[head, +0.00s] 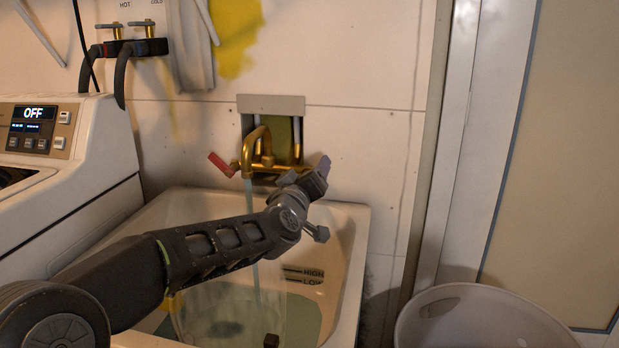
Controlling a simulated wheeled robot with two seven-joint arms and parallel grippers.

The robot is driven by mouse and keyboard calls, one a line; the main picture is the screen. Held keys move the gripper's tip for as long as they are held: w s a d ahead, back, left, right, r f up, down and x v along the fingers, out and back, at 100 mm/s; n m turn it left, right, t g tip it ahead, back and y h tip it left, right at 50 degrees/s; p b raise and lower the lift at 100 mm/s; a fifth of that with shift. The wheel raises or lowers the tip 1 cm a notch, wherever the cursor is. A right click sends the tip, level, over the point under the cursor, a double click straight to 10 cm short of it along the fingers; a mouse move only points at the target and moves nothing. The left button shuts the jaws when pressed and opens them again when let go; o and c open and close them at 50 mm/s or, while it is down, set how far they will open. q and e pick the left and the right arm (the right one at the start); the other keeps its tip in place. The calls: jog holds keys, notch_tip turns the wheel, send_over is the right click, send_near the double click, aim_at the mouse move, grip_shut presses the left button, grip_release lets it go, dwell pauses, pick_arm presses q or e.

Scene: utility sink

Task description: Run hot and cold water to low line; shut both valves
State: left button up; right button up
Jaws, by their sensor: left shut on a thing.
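A brass faucet (258,150) is on the wall above the sink, and a stream of water (249,196) falls from its spout. The red valve handle (220,164) is on its left, tilted. The blue-purple valve handle (323,166) is on its right, partly hidden by my left gripper (315,177), which is shut on it. The sink (352,225) holds some water (300,316). HIGH and LOW marks (304,278) show on its inner wall, just above the visible water. My arm hides part of the sink and the stream. My right gripper is not in view.
A washing machine (70,150) with an OFF display stands on the left. Hoses and small hot and cold taps (126,30) are on the wall above it. A pale round tub (480,312) stands at lower right, beside the sink. A small dark object (271,340) shows low in the sink.

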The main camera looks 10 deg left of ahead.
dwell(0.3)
pick_arm(q)
jog(key=o, duration=1.4)
jog(key=shift+c, duration=0.2)
jog(key=s, duration=0.8)
jog(key=shift+p, duration=0.3)
jog(key=shift+w, duration=0.1)
